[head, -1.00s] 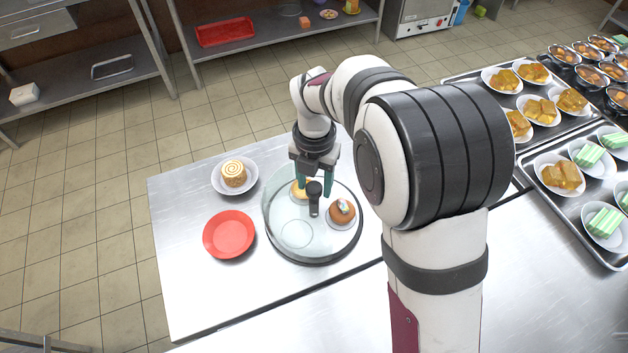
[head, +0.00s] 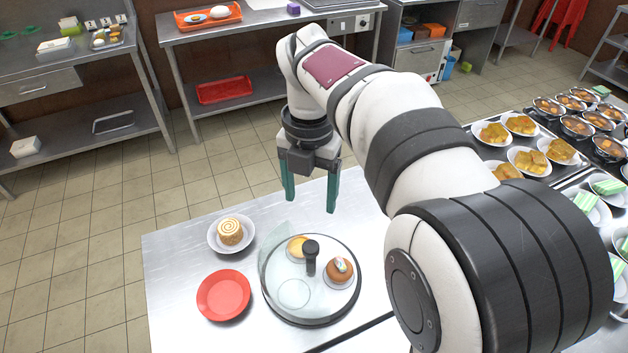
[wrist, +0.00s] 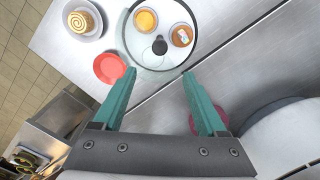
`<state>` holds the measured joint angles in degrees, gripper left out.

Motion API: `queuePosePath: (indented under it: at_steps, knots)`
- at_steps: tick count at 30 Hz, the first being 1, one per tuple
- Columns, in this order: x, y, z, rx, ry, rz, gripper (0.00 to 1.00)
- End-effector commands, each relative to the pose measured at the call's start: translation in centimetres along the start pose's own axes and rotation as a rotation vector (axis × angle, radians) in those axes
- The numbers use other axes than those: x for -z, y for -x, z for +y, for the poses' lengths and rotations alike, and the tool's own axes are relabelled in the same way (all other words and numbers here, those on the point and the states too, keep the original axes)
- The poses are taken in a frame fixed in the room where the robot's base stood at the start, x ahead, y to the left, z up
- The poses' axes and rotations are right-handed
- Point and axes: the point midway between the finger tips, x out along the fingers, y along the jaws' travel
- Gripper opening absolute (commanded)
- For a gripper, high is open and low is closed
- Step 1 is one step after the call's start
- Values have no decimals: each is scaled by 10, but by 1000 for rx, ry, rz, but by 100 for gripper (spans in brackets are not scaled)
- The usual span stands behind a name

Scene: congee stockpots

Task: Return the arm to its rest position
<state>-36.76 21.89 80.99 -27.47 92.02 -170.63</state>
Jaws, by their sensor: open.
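My gripper (head: 311,198) is open and empty, its two teal fingers pointing down, raised above the steel table in the head view. In the wrist view my gripper (wrist: 155,78) also shows spread fingers with nothing between them. Below it on the table stands a round stand with a glass cover (head: 272,268) and a dark knob (head: 311,250). A yellow tart (head: 296,246) and a brown bun with a pale topping (head: 339,270) show through the glass. My gripper is apart from all of these.
A white plate with a swirl roll (head: 230,232) and an empty red plate (head: 223,295) stand left of the glass cover. Trays with plated yellow pieces (head: 527,160) and several bowls are at right. Steel shelves with a red tray (head: 224,90) stand behind, across open floor.

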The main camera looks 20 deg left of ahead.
Motion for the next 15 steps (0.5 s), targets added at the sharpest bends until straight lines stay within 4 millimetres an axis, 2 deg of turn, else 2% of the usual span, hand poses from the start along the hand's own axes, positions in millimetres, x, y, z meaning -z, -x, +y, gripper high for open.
queuePosePath:
  at_steps: [4, 15]
  knots:
    - [0, 12, 0, 0, 0, 0, 74]
    - [0, 12, 0, 0, 0, 1, 74]
